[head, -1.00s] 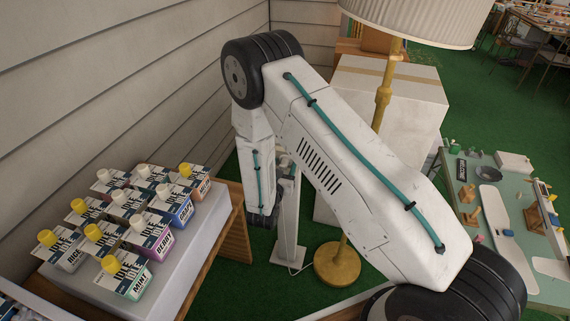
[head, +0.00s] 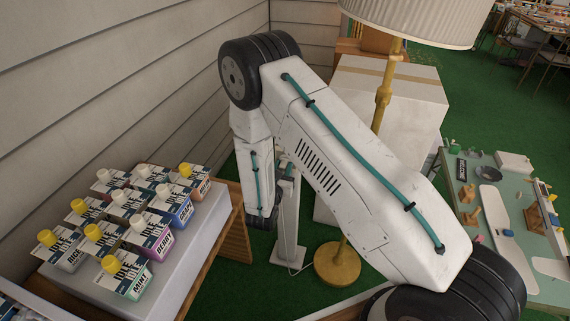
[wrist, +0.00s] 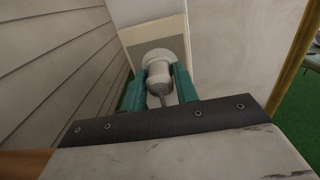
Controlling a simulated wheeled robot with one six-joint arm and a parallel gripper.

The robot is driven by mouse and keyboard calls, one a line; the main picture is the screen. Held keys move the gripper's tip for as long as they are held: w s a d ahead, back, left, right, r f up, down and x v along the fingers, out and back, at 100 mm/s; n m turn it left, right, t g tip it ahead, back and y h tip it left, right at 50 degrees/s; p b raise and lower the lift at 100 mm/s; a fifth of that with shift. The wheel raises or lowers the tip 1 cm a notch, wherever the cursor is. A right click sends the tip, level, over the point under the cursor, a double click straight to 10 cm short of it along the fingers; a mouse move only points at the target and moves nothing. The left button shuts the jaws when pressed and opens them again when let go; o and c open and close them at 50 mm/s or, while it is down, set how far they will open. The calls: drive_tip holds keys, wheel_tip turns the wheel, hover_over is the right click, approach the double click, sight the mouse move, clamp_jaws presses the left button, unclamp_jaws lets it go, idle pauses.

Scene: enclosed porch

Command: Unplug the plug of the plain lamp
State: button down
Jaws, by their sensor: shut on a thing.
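A white plug (wrist: 157,76) sits between the teal fingers of my gripper (wrist: 158,90) in the wrist view, with its cord end toward me. Beyond it is a round white part in front of a grey outlet panel with a pale frame (wrist: 130,38). I cannot tell whether the plug is fully seated. In the head view my gripper (head: 287,168) is mostly hidden by my arm, at a slim white post (head: 288,228). One floor lamp shows, with a pleated shade (head: 415,18) and a brass base (head: 337,264). A thin cord lies near the post's foot; its full run is hidden.
A grey block (head: 190,262) with several labelled bottles stands on a wooden piece at left, close to my arm. A siding wall (head: 120,70) is behind. A large white box (head: 410,105) stands behind the lamp. A green worktable (head: 475,220) with small items is at right.

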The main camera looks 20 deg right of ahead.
sight(282, 170)
drive_tip(key=shift+v, duration=2.65)
drive_tip(key=shift+f, duration=0.1)
